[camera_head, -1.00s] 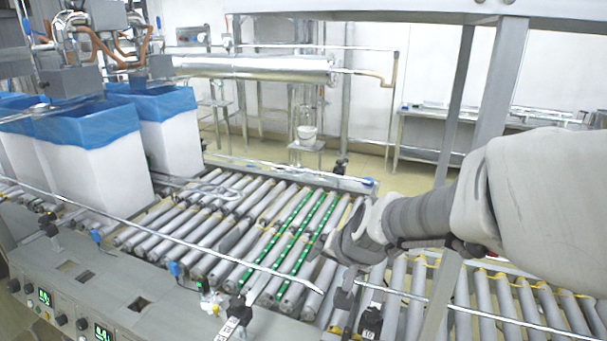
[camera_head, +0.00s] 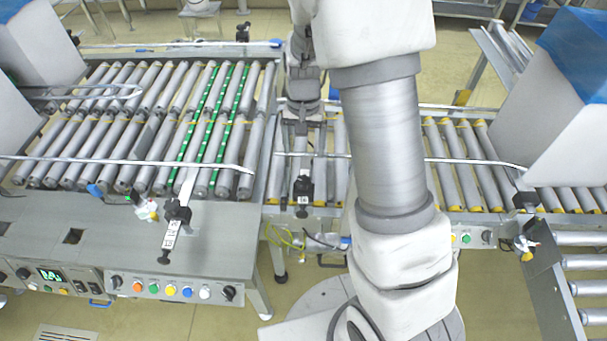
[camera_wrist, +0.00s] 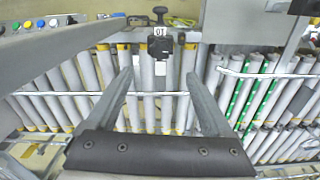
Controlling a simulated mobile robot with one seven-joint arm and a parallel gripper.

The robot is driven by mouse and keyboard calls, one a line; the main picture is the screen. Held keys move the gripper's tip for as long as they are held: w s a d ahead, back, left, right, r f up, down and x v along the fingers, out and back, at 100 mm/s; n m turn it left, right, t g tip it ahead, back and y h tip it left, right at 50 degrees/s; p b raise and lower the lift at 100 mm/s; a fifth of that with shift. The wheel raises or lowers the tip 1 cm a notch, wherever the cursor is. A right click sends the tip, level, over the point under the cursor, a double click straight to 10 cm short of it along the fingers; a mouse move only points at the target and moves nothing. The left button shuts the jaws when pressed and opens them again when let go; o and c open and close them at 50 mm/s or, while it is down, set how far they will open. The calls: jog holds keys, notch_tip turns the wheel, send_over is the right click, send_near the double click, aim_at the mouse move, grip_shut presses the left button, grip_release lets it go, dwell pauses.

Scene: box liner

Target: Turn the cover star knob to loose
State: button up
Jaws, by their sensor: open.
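My gripper (camera_wrist: 161,76) is open, its two fingers spread with nothing between them. In the head view my gripper (camera_head: 302,116) is over the narrow roller section, partly hidden by my arm. A black knob clamp with a small tag (camera_wrist: 160,43) shows just beyond the fingertips in the wrist view, apart from them. It appears to be the black clamp (camera_head: 303,188) on the front rail in the head view. Another black knob clamp (camera_head: 178,212) stands on the left machine's front edge. I cannot tell which knob is the cover star knob.
The roller conveyor (camera_head: 150,110) with green-marked rollers lies left. A thin guide rail (camera_head: 120,160) runs along the front. A control panel (camera_head: 150,288) is below it. A white box with a blue liner (camera_head: 575,100) stands right. Floor is open in front.

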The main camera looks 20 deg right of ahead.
aim_at(304, 180)
notch_tip(304, 180, down, 12)
jog(key=shift+r+b, duration=0.1)
jog(key=shift+b, duration=0.3)
grip_shut()
dwell(0.3)
